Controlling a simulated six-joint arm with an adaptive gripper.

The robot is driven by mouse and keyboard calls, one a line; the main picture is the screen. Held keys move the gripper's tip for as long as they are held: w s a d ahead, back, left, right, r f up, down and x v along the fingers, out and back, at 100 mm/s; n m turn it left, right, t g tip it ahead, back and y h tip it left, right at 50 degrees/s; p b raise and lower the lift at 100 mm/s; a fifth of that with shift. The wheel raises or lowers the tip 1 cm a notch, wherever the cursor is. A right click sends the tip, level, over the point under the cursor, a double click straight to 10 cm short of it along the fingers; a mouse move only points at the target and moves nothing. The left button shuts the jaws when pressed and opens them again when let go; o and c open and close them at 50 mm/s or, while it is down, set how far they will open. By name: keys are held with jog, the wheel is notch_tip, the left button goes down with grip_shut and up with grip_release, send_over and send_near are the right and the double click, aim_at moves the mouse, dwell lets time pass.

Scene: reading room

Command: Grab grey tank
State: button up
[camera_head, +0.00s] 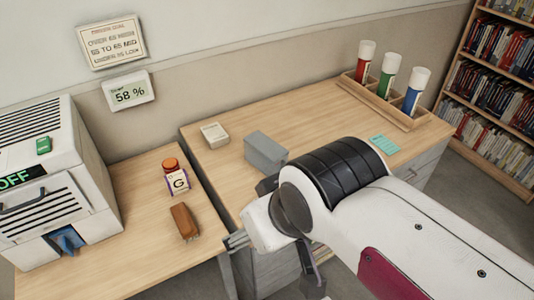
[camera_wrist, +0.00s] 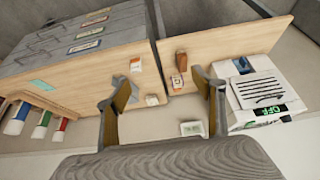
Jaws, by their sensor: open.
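The grey tank (camera_head: 266,153) looks like a plain grey box standing on the right desk, left of my arm's dark joint. In the wrist view the grey tank (camera_wrist: 136,66) shows small beyond my left-hand finger, which partly overlaps it. My gripper (camera_wrist: 162,80) is open, with nothing between its fingers. In the head view my gripper (camera_head: 275,254) hangs near the front edge of the desk, apart from the tank, and my own wrist hides part of it.
A small pale box (camera_head: 214,135) is left of the tank. A rack (camera_head: 382,103) holds red, green and blue cylinders. A teal card (camera_head: 384,144) lies nearby.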

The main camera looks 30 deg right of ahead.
jog(key=shift+w, duration=0.1)
dwell(0.5)
jog(key=n+t+h, duration=0.2)
jog(key=t, duration=0.3)
send_over(281, 156)
jog(key=a, duration=0.1)
notch_tip(281, 156, down, 10)
jog(key=f+y, duration=0.1)
jog(key=f, duration=0.2)
jog(key=f+t+y, duration=0.1)
jog(key=f, duration=0.2)
jog(key=d+f+t+y, duration=0.1)
jog(key=f+y, duration=0.1)
jog(key=f, duration=0.1)
jog(key=shift+s+a+f+t+y, duration=0.1)
jog(key=shift+s+f+t+y, duration=0.1)
jog(key=shift+f+t+y, duration=0.3)
jog(key=shift+f+n, duration=0.15)
jog(key=shift+n, duration=0.15)
jog(key=shift+w, duration=0.1)
